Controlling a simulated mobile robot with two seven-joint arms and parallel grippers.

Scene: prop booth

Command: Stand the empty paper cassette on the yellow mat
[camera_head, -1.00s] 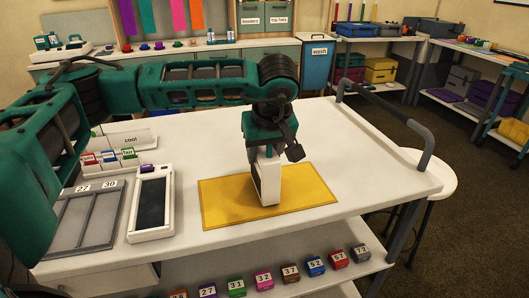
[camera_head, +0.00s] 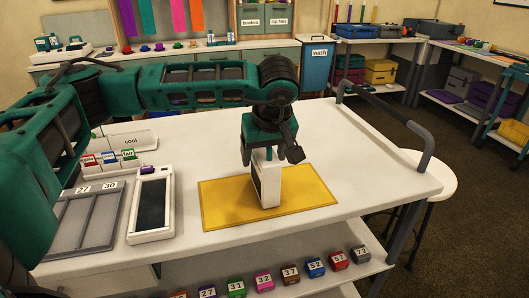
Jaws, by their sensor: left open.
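The white paper cassette (camera_head: 270,187) stands upright on the yellow mat (camera_head: 223,203), near its middle. Its narrow dark face points left. My left gripper (camera_head: 266,153) is above the cassette with its jaws open, close around or just over its top edge. The picture is too small to tell whether they touch. My right gripper is not in view.
Left of the mat lies a white cassette-like unit (camera_head: 151,204) with a dark panel and a small purple block (camera_head: 148,169) at its top. A grey tray (camera_head: 84,219) labelled 27 and 30 is beside it. Several numbered blocks sit on the lower shelf. The table's right side is clear.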

